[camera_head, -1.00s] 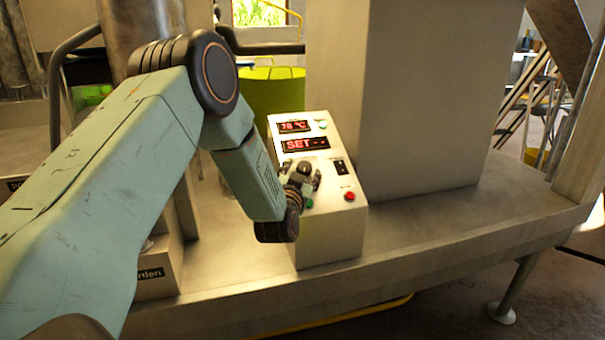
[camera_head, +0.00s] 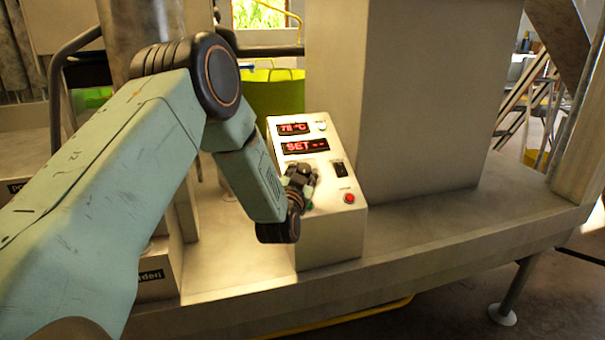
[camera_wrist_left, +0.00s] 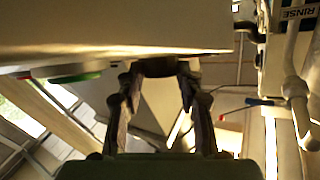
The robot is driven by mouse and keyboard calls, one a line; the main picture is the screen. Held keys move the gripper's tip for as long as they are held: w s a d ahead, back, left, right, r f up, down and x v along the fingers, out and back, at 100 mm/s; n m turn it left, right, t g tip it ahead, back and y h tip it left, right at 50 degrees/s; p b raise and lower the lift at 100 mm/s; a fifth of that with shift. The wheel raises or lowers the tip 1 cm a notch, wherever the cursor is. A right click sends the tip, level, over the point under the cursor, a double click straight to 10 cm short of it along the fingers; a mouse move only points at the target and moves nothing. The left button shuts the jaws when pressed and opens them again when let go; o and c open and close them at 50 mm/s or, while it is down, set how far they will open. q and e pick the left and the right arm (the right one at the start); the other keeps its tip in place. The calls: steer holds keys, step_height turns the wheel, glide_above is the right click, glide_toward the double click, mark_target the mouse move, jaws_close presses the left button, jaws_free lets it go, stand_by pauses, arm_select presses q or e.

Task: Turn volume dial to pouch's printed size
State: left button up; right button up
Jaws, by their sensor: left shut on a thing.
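The white control box (camera_head: 328,228) stands on the steel bench with a sloped panel. Its upper display (camera_head: 294,128) reads 78 °C and its lower display (camera_head: 305,146) reads SET with two dashes. My left gripper (camera_head: 302,177) is at the panel below the lower display, its fingers shut on the dark volume dial. The fingers hide most of the dial in the head view. In the left wrist view the dial (camera_wrist_left: 158,67) shows as a dark piece between the two fingertips. No pouch is in view. My right gripper is not in view.
A red button (camera_head: 348,198) and a black switch (camera_head: 339,169) sit on the panel right of my gripper. A large pale column (camera_head: 430,100) stands behind the box. The bench (camera_head: 440,225) is clear to the right. A yellow-green bin (camera_head: 275,95) is behind.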

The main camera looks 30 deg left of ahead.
arm_select(q)
steer(key=shift+w+d+n+y+b, duration=0.15)
steer(key=shift+n+y+b, duration=0.2)
steer(key=shift+n+y, duration=0.2)
steer(key=shift+d+n+g+y+b, duration=0.15)
steer(key=shift+n+g+y+b, duration=0.25)
steer(key=shift+n+y, duration=0.4)
steer(key=shift+w+d+n+g+y+b, duration=0.15)
steer(key=shift+n+g+y+b, duration=0.35)
steer(key=shift+n+y, duration=0.6)
steer(key=n+g+y, duration=0.1)
steer(key=n, duration=0.1)
steer(key=n+g+y+b, duration=0.1)
steer(key=g+y, duration=0.1)
steer(key=n+g+y, duration=0.1)
steer(key=n, duration=0.1)
steer(key=shift+w+d+n, duration=0.2)
steer(key=shift+w+n, duration=0.05)
steer(key=shift+n, duration=0.1)
steer(key=shift+w+r+n+g+y+b, duration=0.15)
steer(key=shift+n+g+y+b, duration=0.7)
steer(key=shift+n+g, duration=0.9)
steer(key=shift+g, duration=0.45)
steer(key=o, duration=1.2)
steer(key=shift+c, duration=0.2)
